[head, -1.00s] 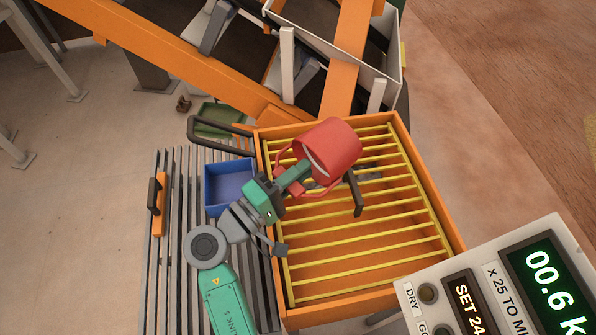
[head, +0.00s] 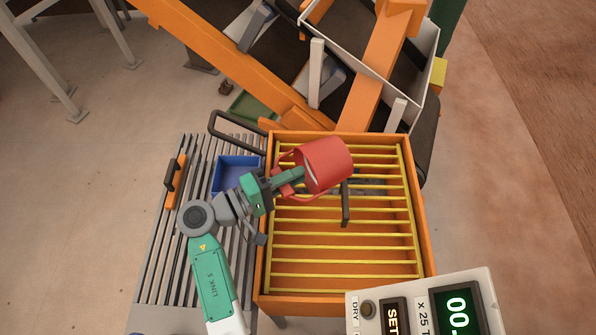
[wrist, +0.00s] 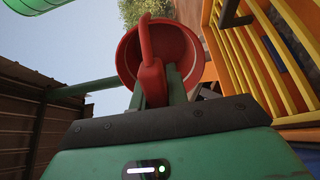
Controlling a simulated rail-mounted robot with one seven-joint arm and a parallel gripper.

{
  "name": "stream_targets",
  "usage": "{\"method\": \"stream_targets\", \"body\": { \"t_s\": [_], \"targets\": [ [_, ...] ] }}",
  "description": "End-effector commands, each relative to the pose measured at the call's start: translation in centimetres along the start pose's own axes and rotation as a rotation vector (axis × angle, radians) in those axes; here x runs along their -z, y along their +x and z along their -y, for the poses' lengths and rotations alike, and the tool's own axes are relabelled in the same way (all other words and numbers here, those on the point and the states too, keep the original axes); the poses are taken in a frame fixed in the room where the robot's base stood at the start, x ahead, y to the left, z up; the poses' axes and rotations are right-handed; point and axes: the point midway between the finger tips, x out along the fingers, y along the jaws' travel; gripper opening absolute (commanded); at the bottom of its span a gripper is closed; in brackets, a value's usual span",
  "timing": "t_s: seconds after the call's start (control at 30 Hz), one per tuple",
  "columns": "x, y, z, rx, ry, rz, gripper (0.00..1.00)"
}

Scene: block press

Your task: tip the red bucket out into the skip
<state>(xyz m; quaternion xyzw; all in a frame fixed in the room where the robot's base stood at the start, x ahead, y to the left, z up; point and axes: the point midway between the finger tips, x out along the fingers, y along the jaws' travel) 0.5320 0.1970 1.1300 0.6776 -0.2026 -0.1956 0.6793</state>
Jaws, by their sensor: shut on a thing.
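The red bucket (head: 325,165) is held over the upper part of the orange skip (head: 417,225), which has yellow bars across its top. The bucket lies tilted on its side in the head view, its mouth toward my gripper (head: 290,182). My gripper is shut on the bucket's red handle. In the wrist view the bucket (wrist: 190,55) shows its open mouth, with the handle (wrist: 148,60) running to the fingers (wrist: 160,88). The inside looks red; I cannot tell whether anything lies deep in it. The skip's bars (wrist: 262,60) show at the right.
A blue tray (head: 232,175) sits on the slatted grey bench (head: 165,250) left of the skip. A dark bent handle (head: 235,125) stands at the skip's upper left corner. An orange-framed conveyor (head: 230,65) lies behind. A display box (head: 425,310) fills the lower right.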

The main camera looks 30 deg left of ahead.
Motion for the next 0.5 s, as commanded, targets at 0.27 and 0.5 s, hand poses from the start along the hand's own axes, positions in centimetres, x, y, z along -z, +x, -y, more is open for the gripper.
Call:
{"method": "stream_targets", "body": {
  "t_s": [0.27, 0.5],
  "targets": [
    [0.0, 1.4, -2.7, 0.201, 0.001, 0.001, 0.00],
    [0.0, 2.7, -4.2, 0.395, 0.002, 0.003, 0.00]
  ]
}}
